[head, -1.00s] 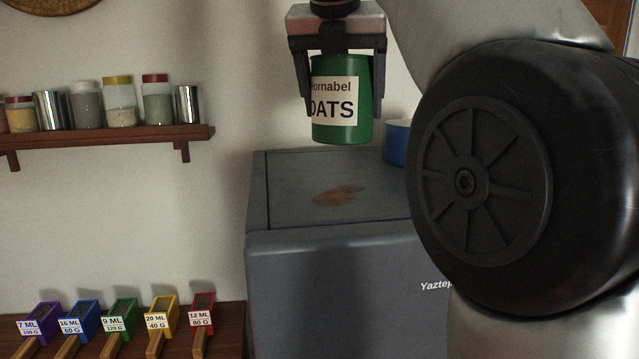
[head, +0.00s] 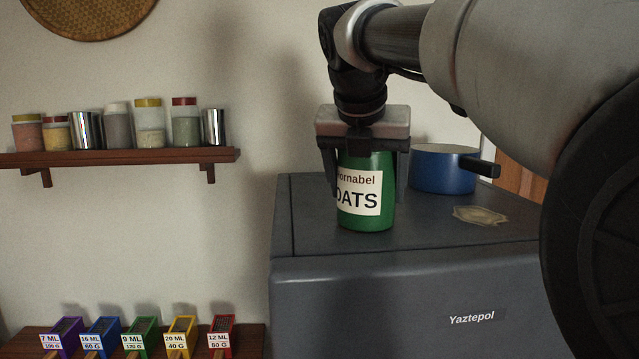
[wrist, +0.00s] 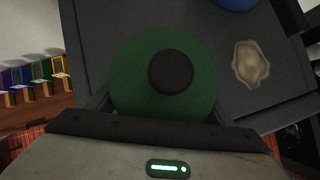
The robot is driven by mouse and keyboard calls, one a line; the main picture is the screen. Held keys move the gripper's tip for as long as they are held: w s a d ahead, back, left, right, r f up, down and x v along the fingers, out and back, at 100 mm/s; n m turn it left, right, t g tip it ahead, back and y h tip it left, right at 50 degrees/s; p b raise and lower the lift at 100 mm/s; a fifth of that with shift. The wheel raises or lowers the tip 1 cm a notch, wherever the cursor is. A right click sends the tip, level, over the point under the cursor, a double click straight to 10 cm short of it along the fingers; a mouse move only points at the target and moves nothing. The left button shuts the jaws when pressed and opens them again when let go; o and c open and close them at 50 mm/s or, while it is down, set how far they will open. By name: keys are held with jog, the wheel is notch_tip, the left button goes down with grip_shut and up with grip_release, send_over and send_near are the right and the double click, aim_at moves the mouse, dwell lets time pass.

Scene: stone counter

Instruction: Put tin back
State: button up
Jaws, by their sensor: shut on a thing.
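The tin is a green oats tin (head: 385,215) with a cream label, upright at the left part of the grey appliance's top (head: 320,240). My gripper (head: 367,196) is shut on it from above, one finger on each side. The tin's base is at or very close to the surface; I cannot tell whether it bears on it. In the wrist view the tin's round green top (wrist: 135,85) with a dark knob fills the middle, and its base is hidden.
A blue pot (head: 440,172) with a dark handle stands behind right of the tin. A beige flat patch (head: 480,215) lies on the top to the right. A wall shelf (head: 110,160) with jars and steel cups is at left. Labelled coloured boxes (head: 130,335) stand lower left.

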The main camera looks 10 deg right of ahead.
jog(key=o, duration=1.4)
jog(key=v, duration=1.2)
jog(key=shift+s+r, duration=0.1)
